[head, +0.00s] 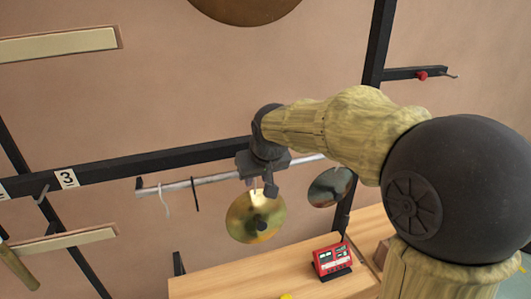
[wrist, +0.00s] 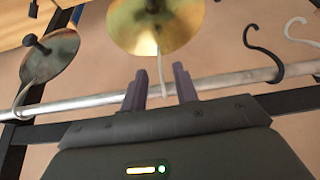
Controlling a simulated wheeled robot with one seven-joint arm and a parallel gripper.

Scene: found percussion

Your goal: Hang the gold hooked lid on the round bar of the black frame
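The gold lid (head: 256,216) is a round, shiny disc with a dark knob, below the round bar (head: 190,183) of the black frame (head: 150,165). In the wrist view the lid (wrist: 155,28) shows at the top, and its pale hook (wrist: 161,75) runs up to the bar (wrist: 235,81) and overlaps it. I cannot see whether the hook's curve is over the bar. My gripper (head: 262,187) is at the bar, just above the lid. In the wrist view its fingers (wrist: 159,86) stand apart on either side of the hook, with gaps visible.
A darker lid (head: 331,186) hangs on the bar to the right. A white hook (head: 164,201) and a black hook (head: 196,194) hang on its left. A red device (head: 332,260) stands on the wooden table (head: 225,283) below. A large gong-like disc (head: 245,8) is above.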

